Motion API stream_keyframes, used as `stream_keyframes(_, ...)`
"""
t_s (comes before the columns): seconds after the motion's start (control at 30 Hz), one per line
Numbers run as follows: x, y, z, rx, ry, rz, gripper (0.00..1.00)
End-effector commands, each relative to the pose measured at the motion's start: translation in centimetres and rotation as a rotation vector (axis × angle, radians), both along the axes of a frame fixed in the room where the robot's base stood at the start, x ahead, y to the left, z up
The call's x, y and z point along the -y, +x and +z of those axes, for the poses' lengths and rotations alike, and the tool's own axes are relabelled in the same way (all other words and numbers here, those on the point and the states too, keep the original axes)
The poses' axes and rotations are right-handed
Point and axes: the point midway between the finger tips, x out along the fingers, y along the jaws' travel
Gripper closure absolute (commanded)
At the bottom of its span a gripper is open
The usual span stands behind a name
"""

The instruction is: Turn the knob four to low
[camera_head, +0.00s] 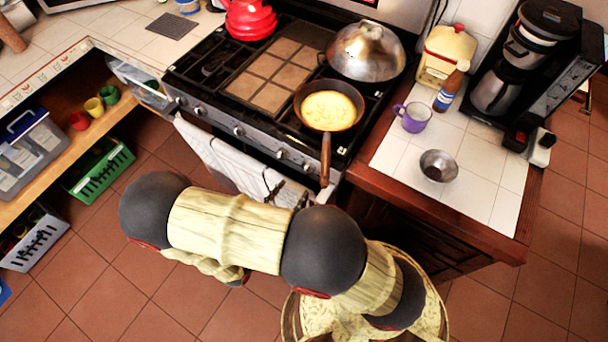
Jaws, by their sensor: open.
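The stove (268,144) has a row of several small round silver knobs along its front panel. One knob (281,153) sits right of the panel's middle, and another (307,168) is at its right end. No numbers or settings can be read, so I cannot tell which is knob four or where it points. My gripper (288,191) is in front of the stove's right half, just below these two knobs in the picture. Its dark fingers are open and look empty. My arm hides most of the gripper, and no contact with a knob can be seen.
A pan (326,108) with yellow food stands on the stove, its wooden handle (326,158) jutting over the front edge near my gripper. A white towel (225,158) hangs on the stove's front. A silver domed lid (366,50) and red kettle (249,18) stand farther back.

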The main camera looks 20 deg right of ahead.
Motion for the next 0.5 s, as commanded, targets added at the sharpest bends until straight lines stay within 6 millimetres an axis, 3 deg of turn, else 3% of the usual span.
stream_keyframes(0.17,0.6,0.6,0.6,0.022,-0.013,0.008,0.47)
stream_keyframes(0.5,4.3,3.2,0.5,0.022,-0.011,0.003,0.47)
